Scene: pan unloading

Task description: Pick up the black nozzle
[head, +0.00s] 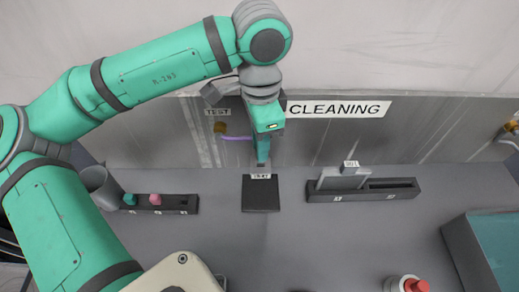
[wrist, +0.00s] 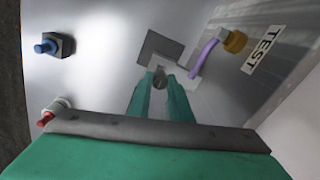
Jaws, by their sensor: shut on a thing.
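My gripper (head: 263,158) hangs just behind the dark square tray (head: 261,198), above its label, and points down. In the wrist view my two teal fingers close on a small dark round piece (wrist: 159,78) at their tips. It looks like the black nozzle, though only a little of it shows. In the head view the fingers mostly hide it. The tray also shows beyond the fingertips in the wrist view (wrist: 160,45) and its top looks bare.
A small rack (head: 188,206) at left holds a teal nozzle (head: 129,199) and a pink nozzle (head: 155,199), beside a grey cup (head: 101,186). A purple hose (head: 236,138) is close to my gripper. A dark holder (head: 390,190) and a red button (head: 416,286) are at right.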

